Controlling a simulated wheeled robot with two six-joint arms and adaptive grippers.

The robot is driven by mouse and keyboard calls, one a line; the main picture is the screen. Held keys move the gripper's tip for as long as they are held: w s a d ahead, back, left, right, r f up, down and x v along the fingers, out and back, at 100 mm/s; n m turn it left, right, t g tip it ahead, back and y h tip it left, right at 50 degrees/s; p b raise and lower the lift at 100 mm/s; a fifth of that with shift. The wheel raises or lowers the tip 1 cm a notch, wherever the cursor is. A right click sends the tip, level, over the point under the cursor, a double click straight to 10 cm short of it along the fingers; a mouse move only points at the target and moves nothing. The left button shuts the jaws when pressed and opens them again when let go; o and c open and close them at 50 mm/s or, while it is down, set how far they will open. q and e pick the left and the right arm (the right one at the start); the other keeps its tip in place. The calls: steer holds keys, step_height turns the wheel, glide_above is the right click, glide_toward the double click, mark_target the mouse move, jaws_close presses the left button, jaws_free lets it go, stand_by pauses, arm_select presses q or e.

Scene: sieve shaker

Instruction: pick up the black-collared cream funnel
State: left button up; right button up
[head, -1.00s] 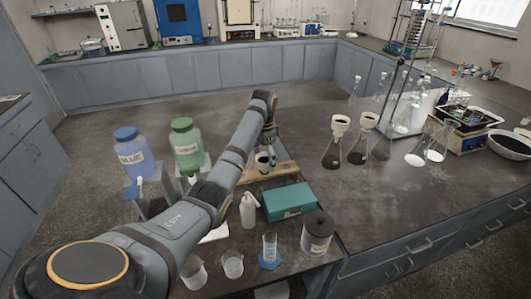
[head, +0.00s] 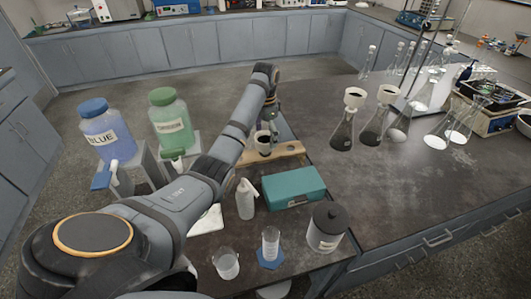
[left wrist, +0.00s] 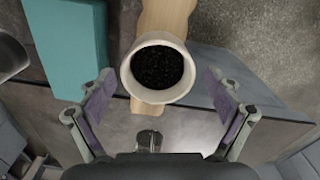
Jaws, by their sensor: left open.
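A cream funnel (head: 263,143) with dark granular filling stands in the wooden rack (head: 287,152) near the table's left edge. In the left wrist view the funnel (left wrist: 128,72) shows from above as a cream rim around the black filling; a collar cannot be made out. My left gripper (head: 270,120) is just above the funnel in the head view. In the left wrist view its fingers (left wrist: 160,90) are open, one on each side of the funnel, apart from it. Two similar cream funnels (head: 355,97) (head: 387,94) sit on flasks at the right. My right gripper is not in view.
A teal box (head: 293,188) lies beside the rack, with a white wash bottle (head: 245,199) at its left. Blue (head: 105,128) and green (head: 170,120) bottles stand at the left.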

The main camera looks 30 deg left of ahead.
arm_select(q)
steer(key=shift+s+f+b, duration=0.15)
steer(key=shift+f+b, duration=0.1)
steer(key=shift+b, duration=0.05)
steer(key=shift+s+f+b, duration=0.1)
steer(key=shift+f+b, duration=0.55)
step_height(320, 180, down, 2)
steer(key=shift+f+p, duration=0.2)
steer(key=shift+p, duration=0.55)
steer(key=shift+f, duration=0.35)
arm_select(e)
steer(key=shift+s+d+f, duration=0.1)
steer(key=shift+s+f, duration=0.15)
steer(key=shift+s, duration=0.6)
arm_select(q)
steer(key=shift+c, duration=1.1)
steer(key=c, duration=1)
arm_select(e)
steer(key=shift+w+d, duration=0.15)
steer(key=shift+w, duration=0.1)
arm_select(q)
steer(key=shift+r, duration=0.1)
steer(key=shift+c, duration=0.2)
